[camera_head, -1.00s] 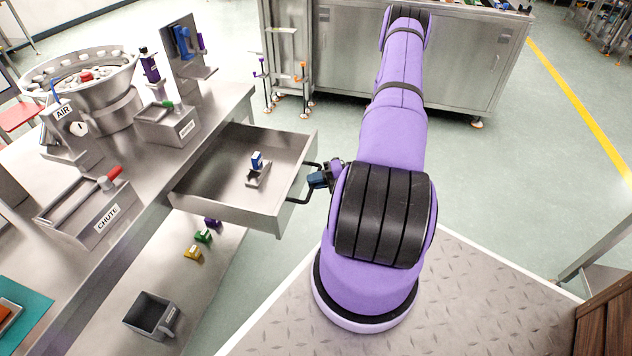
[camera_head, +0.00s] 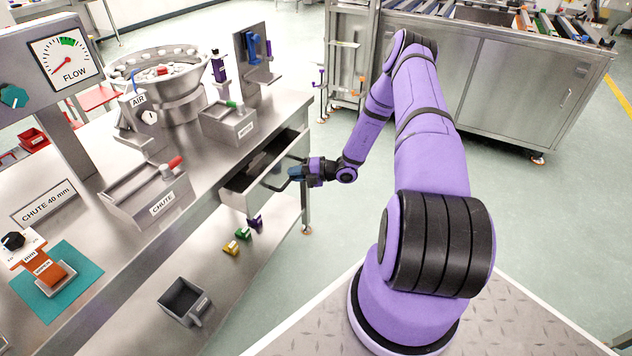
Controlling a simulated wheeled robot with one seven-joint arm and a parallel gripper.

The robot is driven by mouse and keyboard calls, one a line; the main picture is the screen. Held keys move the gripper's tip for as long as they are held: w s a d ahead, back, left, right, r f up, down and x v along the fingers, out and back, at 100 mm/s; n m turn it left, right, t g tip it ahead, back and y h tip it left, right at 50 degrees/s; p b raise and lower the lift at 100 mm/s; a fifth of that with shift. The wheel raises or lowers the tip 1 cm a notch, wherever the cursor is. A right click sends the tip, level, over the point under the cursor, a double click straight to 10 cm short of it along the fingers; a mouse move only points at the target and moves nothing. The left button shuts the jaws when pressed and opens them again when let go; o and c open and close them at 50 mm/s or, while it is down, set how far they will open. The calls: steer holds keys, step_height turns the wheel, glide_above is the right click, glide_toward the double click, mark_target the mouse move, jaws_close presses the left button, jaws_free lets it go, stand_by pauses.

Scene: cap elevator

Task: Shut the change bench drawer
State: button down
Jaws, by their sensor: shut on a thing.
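The change bench drawer (camera_head: 242,202) is a grey metal drawer under the steel bench top (camera_head: 208,164).
On the bench stand a chute box (camera_head: 146,200), a bowl feeder (camera_head: 173,88) and a grey box with a green lever (camera_head: 228,124). Small coloured blocks (camera_head: 231,248) and a grey bin (camera_head: 182,300) are on the lower shelf.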

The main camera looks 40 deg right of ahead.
steer(key=w+a, duration=0.1)
steer(key=w, duration=0.2)
steer(key=w+a, duration=0.1)
steer(key=w, duration=0.2)
steer(key=w+a, duration=0.1)
steer(key=w, duration=0.1)
steer(key=shift+w+a, duration=0.3)
steer(key=shift+w, duration=0.1)
steer(key=c, duration=1.1)
jaws_free()
steer(key=shift+s+d, duration=0.15)
steer(key=v, duration=1)
steer(key=shift+s+d+r, duration=0.15)
steer(key=shift+d, duration=0.05)
